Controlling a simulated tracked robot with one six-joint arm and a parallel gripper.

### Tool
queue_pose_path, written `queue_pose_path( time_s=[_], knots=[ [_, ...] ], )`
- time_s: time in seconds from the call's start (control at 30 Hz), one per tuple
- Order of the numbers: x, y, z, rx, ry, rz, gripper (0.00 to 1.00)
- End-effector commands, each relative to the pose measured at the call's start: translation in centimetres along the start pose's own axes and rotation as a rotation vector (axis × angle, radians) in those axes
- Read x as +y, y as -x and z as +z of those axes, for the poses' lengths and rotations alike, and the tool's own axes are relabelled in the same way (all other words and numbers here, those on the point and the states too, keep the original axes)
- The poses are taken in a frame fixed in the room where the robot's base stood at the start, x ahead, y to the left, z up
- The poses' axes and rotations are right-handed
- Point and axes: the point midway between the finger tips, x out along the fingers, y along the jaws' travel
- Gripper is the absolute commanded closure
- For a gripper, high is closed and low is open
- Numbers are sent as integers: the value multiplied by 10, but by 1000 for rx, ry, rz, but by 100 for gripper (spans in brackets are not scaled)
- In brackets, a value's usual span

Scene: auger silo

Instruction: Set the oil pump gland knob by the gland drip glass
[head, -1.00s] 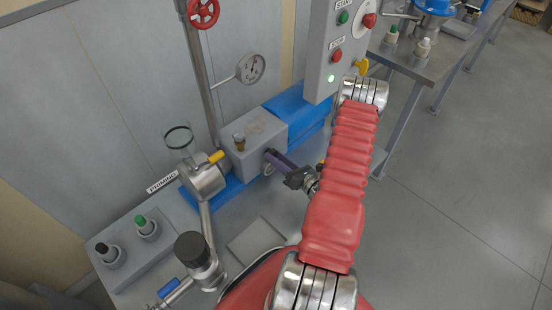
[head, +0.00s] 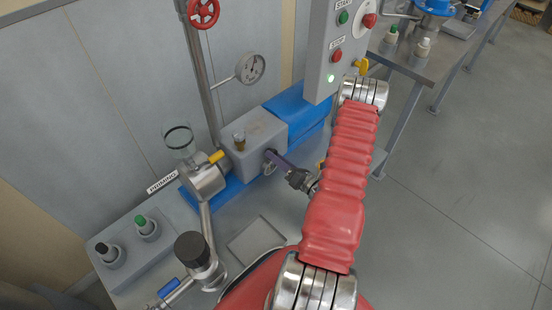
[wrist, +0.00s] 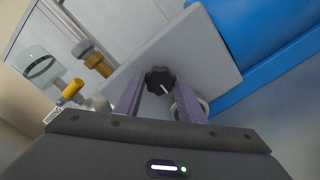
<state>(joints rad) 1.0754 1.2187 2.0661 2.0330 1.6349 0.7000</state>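The gland knob (wrist: 159,80) is black with lobes and a white pointer mark. In the wrist view it sits between the tips of my purple fingers, against the grey pump housing (wrist: 190,55). My gripper (wrist: 160,84) has a finger on each side of it and looks shut on it. In the head view my gripper (head: 270,155) reaches the housing's front face and hides most of the knob. A small pale ring (wrist: 203,104), perhaps the drip glass, is partly hidden behind the right finger; no drip can be made out.
A brass fitting (head: 239,142) stands on the housing. The priming cup (head: 178,138) with its yellow handle (head: 216,157) is to the left. A blue motor (head: 300,112) lies behind. The start/stop box (head: 336,50) hangs above right, close to my arm.

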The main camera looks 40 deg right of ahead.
Motion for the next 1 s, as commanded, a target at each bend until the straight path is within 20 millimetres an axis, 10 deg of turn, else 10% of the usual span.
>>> queue_pose_path(
  time_s=[0.63,1.0],
  knots=[
    [-1,4,1,-2,1,-2,46],
    [-2,43,1,-3,0,-5,46]
  ],
)
